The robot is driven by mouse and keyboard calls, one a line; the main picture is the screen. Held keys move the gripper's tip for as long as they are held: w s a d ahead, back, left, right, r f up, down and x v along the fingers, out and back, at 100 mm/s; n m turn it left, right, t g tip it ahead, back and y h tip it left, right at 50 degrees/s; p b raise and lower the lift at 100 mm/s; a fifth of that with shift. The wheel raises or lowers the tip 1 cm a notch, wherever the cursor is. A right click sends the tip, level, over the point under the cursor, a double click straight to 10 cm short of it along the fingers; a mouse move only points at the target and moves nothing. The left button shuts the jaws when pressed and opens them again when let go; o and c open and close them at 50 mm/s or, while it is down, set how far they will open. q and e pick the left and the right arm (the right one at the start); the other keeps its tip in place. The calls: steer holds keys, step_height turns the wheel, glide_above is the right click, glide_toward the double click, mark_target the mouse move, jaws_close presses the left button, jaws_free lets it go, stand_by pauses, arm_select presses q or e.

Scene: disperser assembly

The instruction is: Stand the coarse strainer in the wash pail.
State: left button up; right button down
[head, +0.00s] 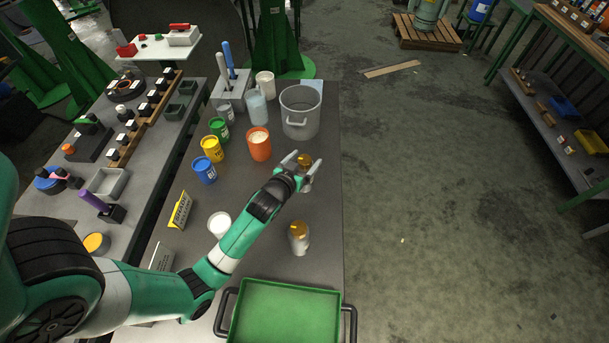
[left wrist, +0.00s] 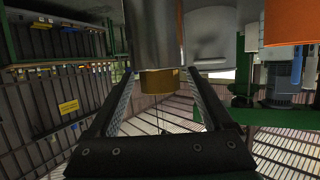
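The wash pail (head: 300,112) is a grey metal pail with side handles, near the far end of the middle bench. Two silver cylinders with gold tops, likely strainers, are on this bench; I cannot tell which is coarse. One (head: 299,237) stands upright nearer the green tray. The other (head: 304,159), mostly hidden in the head view, is at my left gripper (head: 303,172). My left gripper's fingers are spread either side of its gold end, apparently not closed on it. The left wrist view shows that silver cylinder (left wrist: 153,35) and its gold end (left wrist: 160,82). My right gripper is not in view.
An orange cup (head: 259,145) stands left of the gripper. Blue (head: 204,170), yellow (head: 212,149) and green (head: 218,128) cans line the bench's left side. A white cup (head: 219,225) and a green tray (head: 285,312) are nearer. The bench's right edge runs close to the gripper.

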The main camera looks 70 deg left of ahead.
arm_select(q)
jaws_close()
steer(key=shift+r, duration=0.1)
stand_by(0.4)
steer(key=shift+r, duration=0.1)
